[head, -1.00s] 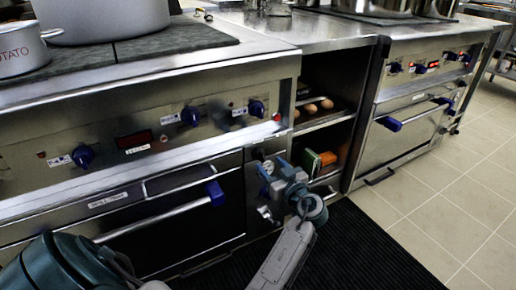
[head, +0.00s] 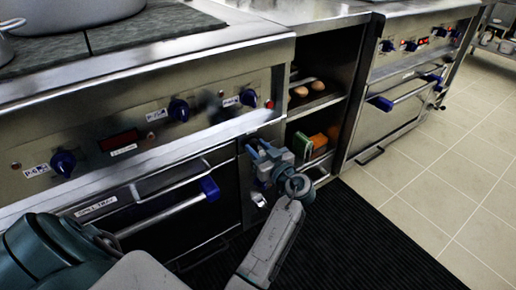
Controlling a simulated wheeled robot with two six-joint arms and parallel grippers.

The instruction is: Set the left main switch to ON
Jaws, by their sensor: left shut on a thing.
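My left gripper (head: 259,153) reaches up to the narrow upright panel between the left oven and the open shelf. Its fingers are shut at the upper part of this panel, on what seems to be the left main switch. The gripper hides the switch, so its ON or OFF setting cannot be seen. Below the fingers a small light-coloured fitting (head: 258,199) shows on the panel. My right gripper is not in view.
The left oven has a blue-ended handle (head: 209,188) close left of my gripper. Blue knobs (head: 179,110) line the stove front above. The open shelf (head: 318,103) holds eggs and boxes. A black mat (head: 350,245) lies on the floor.

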